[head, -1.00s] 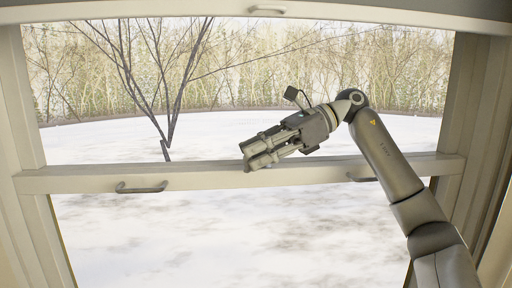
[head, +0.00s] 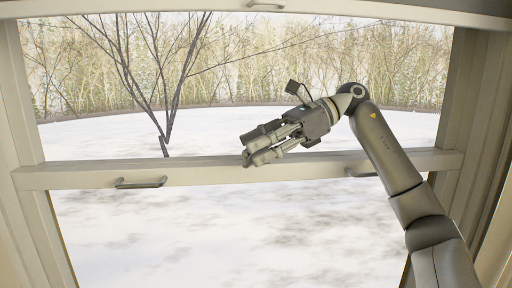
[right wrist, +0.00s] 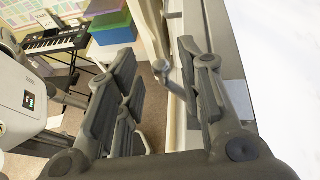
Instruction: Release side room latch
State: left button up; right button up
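A window with a pale wooden frame fills the head view, with a horizontal sash rail (head: 90,175) across its middle. My right gripper (head: 254,147) is at the middle of this rail and hides what sits there. In the right wrist view the fingers of my right gripper (right wrist: 162,92) stand wide apart. A small grey rounded piece, which looks like the latch (right wrist: 164,74), shows in the gap between them, beside the window frame. I cannot tell whether a finger touches it. My left gripper is not in view.
A dark pull handle (head: 141,183) is on the rail at left; another (head: 361,174) is partly behind my right arm. Snow and bare trees lie outside. The right wrist view shows a keyboard (right wrist: 56,40) and stacked coloured boxes (right wrist: 110,22).

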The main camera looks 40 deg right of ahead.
jog(key=v, duration=0.7)
jog(key=shift+o, duration=0.2)
jog(key=shift+a+f, duration=0.1)
jog(key=shift+a, duration=0.1)
